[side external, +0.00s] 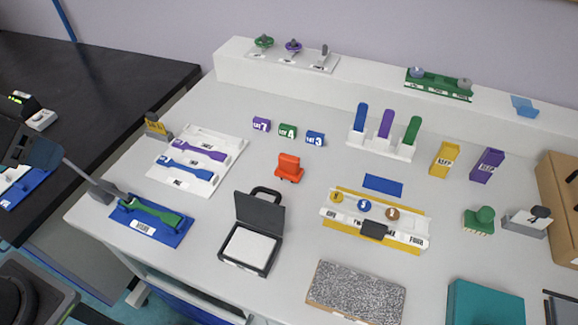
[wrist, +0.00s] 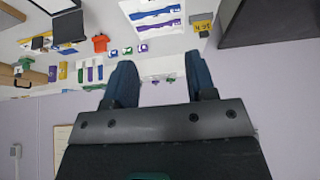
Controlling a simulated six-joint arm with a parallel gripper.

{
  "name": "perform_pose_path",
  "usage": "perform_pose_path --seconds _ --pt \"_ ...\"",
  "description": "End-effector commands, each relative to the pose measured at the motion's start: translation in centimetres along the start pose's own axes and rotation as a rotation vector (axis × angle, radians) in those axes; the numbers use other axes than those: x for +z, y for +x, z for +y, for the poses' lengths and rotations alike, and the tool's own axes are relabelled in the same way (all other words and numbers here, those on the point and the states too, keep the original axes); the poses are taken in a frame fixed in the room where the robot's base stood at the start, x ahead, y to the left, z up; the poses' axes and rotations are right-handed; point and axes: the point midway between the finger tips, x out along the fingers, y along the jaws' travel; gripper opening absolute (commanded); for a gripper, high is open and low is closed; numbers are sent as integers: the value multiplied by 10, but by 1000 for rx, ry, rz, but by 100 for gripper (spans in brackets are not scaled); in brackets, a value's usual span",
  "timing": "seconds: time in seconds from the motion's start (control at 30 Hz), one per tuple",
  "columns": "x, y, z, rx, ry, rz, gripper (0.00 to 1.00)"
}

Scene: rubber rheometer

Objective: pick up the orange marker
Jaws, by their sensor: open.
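The orange marker (side external: 289,167) is a small orange block standing near the middle of the light grey table, apart from other objects. It also shows in the wrist view (wrist: 100,43), small and far off at the upper left. My gripper (wrist: 160,78) is in the wrist view, with two dark blue fingers spread apart and nothing between them. It is well away from the orange marker. In the side view a dark shape at the left edge may be part of my arm, but I cannot tell for sure.
Small labelled blocks (side external: 287,131) stand just behind the marker. A black open case (side external: 258,222) is in front, a blue plate (side external: 383,185) to the right, and a white tray (side external: 215,137) with dumbbell-shaped pieces to the left. A raised white shelf (side external: 380,75) runs along the back.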

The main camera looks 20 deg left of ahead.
Motion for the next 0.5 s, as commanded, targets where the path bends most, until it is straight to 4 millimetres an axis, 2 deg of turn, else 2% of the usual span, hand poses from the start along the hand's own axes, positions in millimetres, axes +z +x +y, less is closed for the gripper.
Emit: perform_pose_path --seconds 0.13,0.27,0.37,0.5 --pt "-28 -4 7 17 97 -35 51" --pt "-74 -3 23 46 265 -87 51" --pt "-111 4 39 74 409 -128 51" --pt "-156 24 68 117 608 -183 51"
